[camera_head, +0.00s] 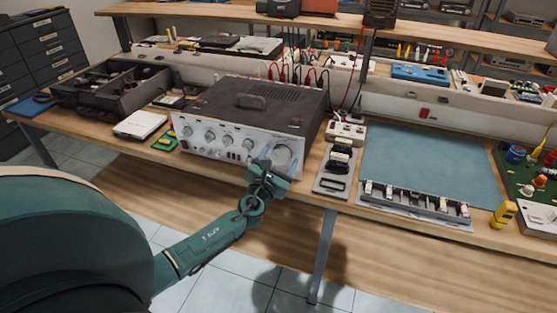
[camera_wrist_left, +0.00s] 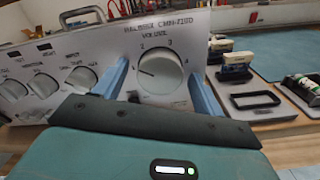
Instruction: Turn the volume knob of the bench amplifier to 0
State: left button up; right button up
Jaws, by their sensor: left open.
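The bench amplifier (camera_head: 245,120) is a dark box with a silver front panel, standing on the wooden bench. Its large volume knob (camera_head: 283,155) is at the right end of the panel. In the left wrist view the knob (camera_wrist_left: 161,73) is silver, with a dark pointer line on its left side, near the 1 mark. Numbers 2 and 3 show above it; the 0 mark is not clear. My left gripper (camera_head: 279,158) is open in front of the panel. Its blue fingers stand to the left and right of the knob, with gaps visible. My right gripper is not in view.
Smaller knobs (camera_wrist_left: 82,78) sit left on the same panel. A grey tray with black parts (camera_head: 335,168) stands just right of the amplifier, and a green mat (camera_head: 425,165) lies beyond. Red and black leads (camera_head: 298,72) rise behind the amplifier. The floor before the bench is free.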

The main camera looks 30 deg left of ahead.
pick_arm(q)
jog(key=shift+c, duration=0.3)
jog(key=c, duration=0.9)
jog(key=shift+n, duration=0.3)
